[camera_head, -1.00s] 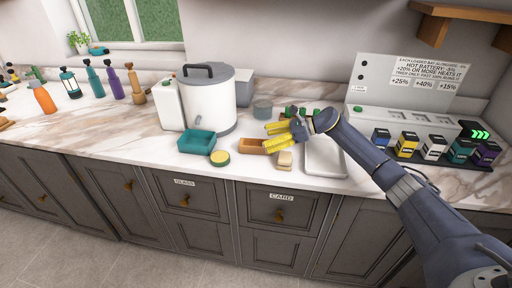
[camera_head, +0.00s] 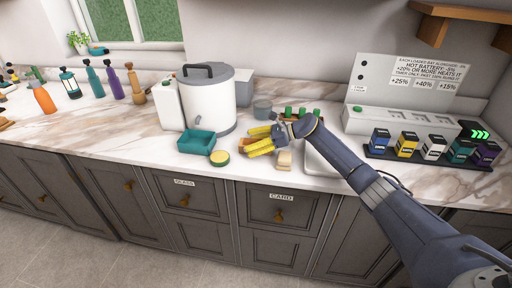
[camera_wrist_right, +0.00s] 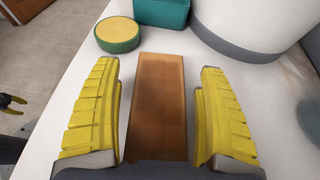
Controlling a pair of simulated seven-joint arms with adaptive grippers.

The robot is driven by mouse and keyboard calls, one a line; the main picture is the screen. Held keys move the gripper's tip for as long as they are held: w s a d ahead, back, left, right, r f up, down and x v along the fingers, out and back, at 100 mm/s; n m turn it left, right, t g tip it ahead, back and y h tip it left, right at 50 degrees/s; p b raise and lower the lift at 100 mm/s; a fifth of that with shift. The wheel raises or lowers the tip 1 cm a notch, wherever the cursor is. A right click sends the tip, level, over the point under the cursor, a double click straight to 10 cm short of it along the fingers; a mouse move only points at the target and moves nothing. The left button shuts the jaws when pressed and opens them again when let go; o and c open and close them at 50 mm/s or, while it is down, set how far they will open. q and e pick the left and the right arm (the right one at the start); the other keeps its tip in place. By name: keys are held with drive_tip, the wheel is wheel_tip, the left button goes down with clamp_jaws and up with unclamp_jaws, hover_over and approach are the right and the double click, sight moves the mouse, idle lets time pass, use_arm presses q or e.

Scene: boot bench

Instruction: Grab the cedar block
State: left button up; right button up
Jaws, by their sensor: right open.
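The cedar block is a plain brown oblong (camera_wrist_right: 158,105) lying on the marble counter, centred in the right wrist view. My right gripper (camera_head: 247,141) is open, with its yellow fingers reaching over the block in the head view and largely hiding it. In the right wrist view, the fingers of my right gripper (camera_wrist_right: 158,90) flank the block's long sides, with a gap on each side. A small yellow-tipped gripper (camera_wrist_right: 12,103), apparently my left, shows at the left edge of the right wrist view, too small to judge its jaws.
A round yellow-topped green tin (camera_head: 220,158) and a teal open box (camera_head: 197,142) sit left of the block. A large white pot (camera_head: 210,106) stands behind them. A small pale block (camera_head: 284,160) lies close on the right, beside a white tray (camera_head: 318,163).

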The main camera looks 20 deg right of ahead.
drive_tip(key=c, duration=1.4)
drive_tip(key=shift+r, duration=0.1)
drive_tip(key=shift+c, duration=0.2)
